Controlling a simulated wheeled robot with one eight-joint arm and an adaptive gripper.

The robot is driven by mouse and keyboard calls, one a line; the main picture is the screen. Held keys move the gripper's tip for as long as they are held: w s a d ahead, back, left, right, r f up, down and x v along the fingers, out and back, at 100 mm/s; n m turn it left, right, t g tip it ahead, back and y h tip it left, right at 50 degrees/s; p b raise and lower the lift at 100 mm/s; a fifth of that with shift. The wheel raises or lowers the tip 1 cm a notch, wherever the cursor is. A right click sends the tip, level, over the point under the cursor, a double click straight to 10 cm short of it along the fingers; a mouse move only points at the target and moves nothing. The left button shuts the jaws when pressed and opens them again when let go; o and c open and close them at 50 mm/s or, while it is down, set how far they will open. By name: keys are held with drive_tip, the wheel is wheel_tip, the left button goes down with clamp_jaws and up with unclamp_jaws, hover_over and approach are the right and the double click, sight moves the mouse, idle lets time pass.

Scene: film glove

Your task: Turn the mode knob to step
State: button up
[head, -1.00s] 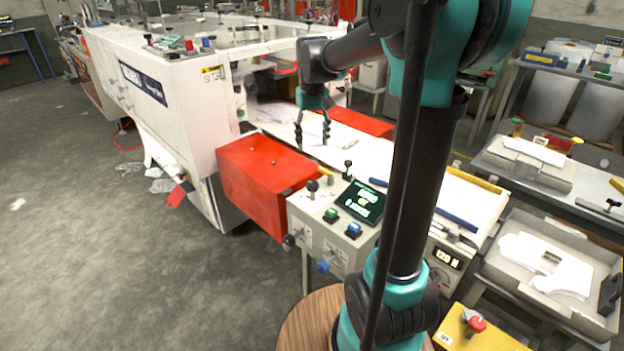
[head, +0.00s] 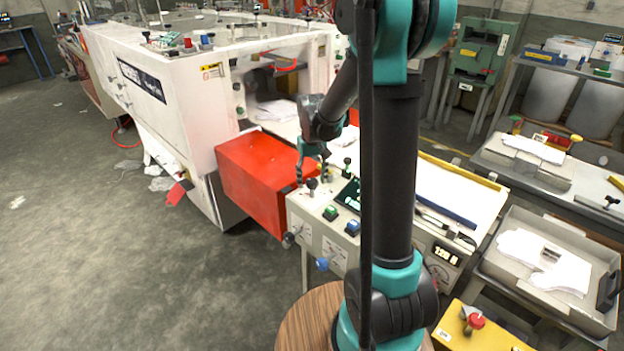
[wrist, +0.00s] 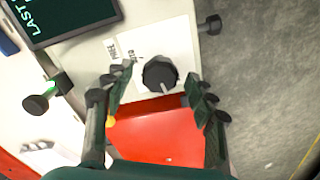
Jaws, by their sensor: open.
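A black round knob (wrist: 160,72) with a pale pointer mark sits on a white plate on top of the control box; the mark points down and slightly right in the wrist view. Small lettering (wrist: 114,50) beside it is too blurred to read, so I cannot confirm it is the mode knob. In the head view the black knob (head: 312,184) stands at the box's back left. My gripper (wrist: 156,78) is open, with its fingers either side of the knob in the wrist view. In the head view my gripper (head: 311,176) hangs just above it; contact is unclear.
A dark screen (wrist: 75,15) lies beside the plate. A green-lit lever (wrist: 45,98) stands left of it. A red box (head: 255,175) adjoins the control box. Green (head: 331,213) and blue (head: 352,228) buttons and a blue front knob (head: 322,264) are close by.

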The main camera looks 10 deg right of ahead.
drive_tip(key=shift+f, duration=0.1)
drive_tip(key=c, duration=1.1)
drive_tip(key=shift+c, duration=0.2)
drive_tip(key=shift+m, duration=0.4)
drive_tip(key=m, duration=1.1)
drive_tip(key=o, duration=1.1)
